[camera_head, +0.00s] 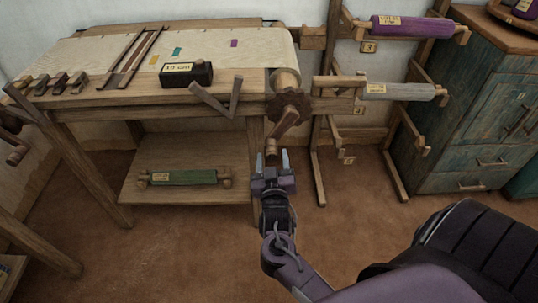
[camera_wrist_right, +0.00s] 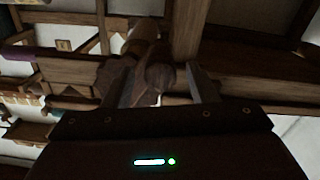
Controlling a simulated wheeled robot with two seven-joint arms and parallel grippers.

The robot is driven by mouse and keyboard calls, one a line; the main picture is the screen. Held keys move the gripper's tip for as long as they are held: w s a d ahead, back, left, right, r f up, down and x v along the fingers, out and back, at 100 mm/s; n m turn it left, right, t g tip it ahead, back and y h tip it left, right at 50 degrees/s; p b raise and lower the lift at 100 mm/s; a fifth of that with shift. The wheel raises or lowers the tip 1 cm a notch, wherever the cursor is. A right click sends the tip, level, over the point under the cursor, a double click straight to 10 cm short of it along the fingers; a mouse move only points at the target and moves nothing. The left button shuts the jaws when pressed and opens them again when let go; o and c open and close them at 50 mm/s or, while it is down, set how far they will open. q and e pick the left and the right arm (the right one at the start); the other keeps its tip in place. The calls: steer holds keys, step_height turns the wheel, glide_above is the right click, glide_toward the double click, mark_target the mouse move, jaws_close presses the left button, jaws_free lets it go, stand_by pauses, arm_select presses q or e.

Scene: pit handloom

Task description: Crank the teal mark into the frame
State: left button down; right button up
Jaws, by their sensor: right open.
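The teal mark (camera_head: 177,52) lies on the cream cloth (camera_head: 205,46) on the loom, between a yellow mark (camera_head: 154,59) and a purple mark (camera_head: 234,43). Dark wooden bars (camera_head: 138,52) cross the cloth to its left. The wooden crank (camera_head: 285,122) hangs from a toothed wheel at the loom's right front corner, its handle pointing down. My right gripper (camera_head: 271,158) is open at the handle's lower end. In the right wrist view the round handle end (camera_wrist_right: 160,76) shows between the two fingers; contact cannot be told. My left gripper is not in view.
A black labelled box (camera_head: 187,75) sits on the loom's front edge, near a V-shaped wooden piece (camera_head: 220,100). A green roll (camera_head: 183,177) lies on the lower shelf. A rack with purple (camera_head: 405,26) and grey (camera_head: 398,91) rolls stands right. Floor in front is clear.

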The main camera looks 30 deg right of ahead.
steer(key=shift+x, duration=1.4)
jaws_close()
